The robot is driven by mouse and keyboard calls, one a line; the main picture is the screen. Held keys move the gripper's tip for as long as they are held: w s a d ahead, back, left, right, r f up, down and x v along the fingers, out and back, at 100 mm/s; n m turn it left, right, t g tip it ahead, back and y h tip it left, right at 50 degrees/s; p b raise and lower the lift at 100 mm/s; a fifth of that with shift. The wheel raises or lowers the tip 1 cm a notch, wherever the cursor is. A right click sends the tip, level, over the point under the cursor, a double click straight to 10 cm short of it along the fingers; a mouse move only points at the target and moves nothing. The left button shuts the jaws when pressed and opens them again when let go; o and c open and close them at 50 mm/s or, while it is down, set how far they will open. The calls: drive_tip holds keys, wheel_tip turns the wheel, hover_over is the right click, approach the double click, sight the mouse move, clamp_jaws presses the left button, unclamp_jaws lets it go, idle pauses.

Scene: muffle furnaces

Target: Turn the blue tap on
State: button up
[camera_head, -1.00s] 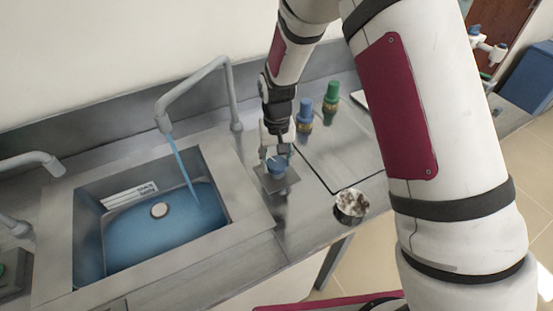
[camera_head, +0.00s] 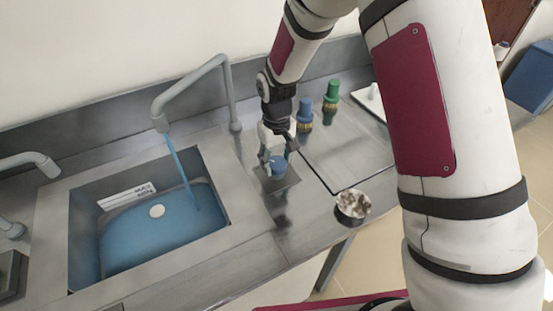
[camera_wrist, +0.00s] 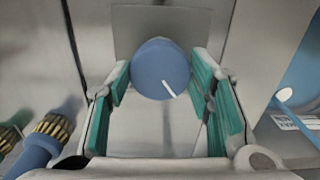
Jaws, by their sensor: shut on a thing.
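The blue tap knob (camera_head: 278,168) sits on a square metal plate on the counter, right of the sink. In the wrist view the round blue knob (camera_wrist: 160,68) has a white line pointing to the lower right. My gripper (camera_head: 272,158) is over the knob and shut on it, with its green-padded fingers (camera_wrist: 163,78) on either side. The grey faucet (camera_head: 192,88) arches over the sink (camera_head: 50,215), and a blue stream of water (camera_head: 181,172) runs from its spout into blue water in the basin.
A blue valve (camera_head: 304,113) and a green valve (camera_head: 331,96) stand behind my gripper, near the wall. A small round container (camera_head: 353,205) sits at the counter's front edge. Another faucet (camera_head: 35,163) is at the far left. The counter between container and valves is clear.

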sight(276, 163)
drive_tip(key=o, duration=1.1)
drive_tip(key=shift+o, duration=0.2)
drive_tip(key=shift+r, duration=0.1)
wheel_tip(276, 163, up, 12)
drive_tip(key=shift+s, duration=0.1)
